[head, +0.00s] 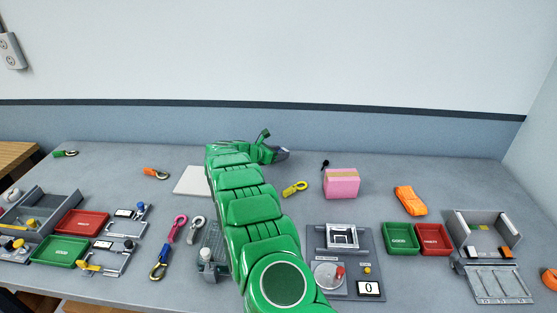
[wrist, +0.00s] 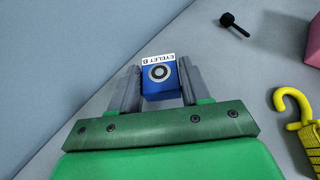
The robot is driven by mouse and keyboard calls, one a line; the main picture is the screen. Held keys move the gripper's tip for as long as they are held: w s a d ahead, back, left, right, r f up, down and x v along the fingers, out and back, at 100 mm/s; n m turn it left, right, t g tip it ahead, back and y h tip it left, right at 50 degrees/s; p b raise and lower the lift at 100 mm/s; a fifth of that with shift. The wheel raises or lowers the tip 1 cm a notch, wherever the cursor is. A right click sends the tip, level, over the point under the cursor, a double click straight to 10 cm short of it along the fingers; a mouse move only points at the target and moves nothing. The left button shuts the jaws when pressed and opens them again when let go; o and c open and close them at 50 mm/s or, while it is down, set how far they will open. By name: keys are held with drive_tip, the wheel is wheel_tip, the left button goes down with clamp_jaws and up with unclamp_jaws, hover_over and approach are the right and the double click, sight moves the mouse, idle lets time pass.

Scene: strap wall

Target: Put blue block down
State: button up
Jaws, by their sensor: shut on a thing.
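My gripper (wrist: 160,88) is shut on a blue block (wrist: 155,94) in the wrist view. The block has a round grey eyelet on its face and a white label reading "EYELET B" along one edge. One grey finger is on each side of it. In the head view my gripper (head: 282,154) is over the back part of the grey table (head: 350,155), left of the pink box. The block cannot be made out in the head view. Whether it touches the table cannot be told.
A yellow hook (head: 295,188) and a pink box (head: 341,183) are nearest my gripper, with a small black item (head: 325,164) behind the box. A white pad (head: 192,181) lies left of my arm. Red and green trays and fixtures line the front. The table's back right is clear.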

sight(279, 164)
drive_tip(key=shift+f, duration=1.6)
drive_tip(key=shift+f, duration=0.15)
drive_tip(key=o, duration=1.3)
drive_tip(key=shift+a+r, duration=0.15)
drive_tip(key=shift+r, duration=0.1)
drive_tip(key=v, duration=1.1)
drive_tip(key=shift+s+a+r, duration=0.1)
drive_tip(key=shift+s+a, duration=0.15)
drive_tip(key=shift+s, duration=0.05)
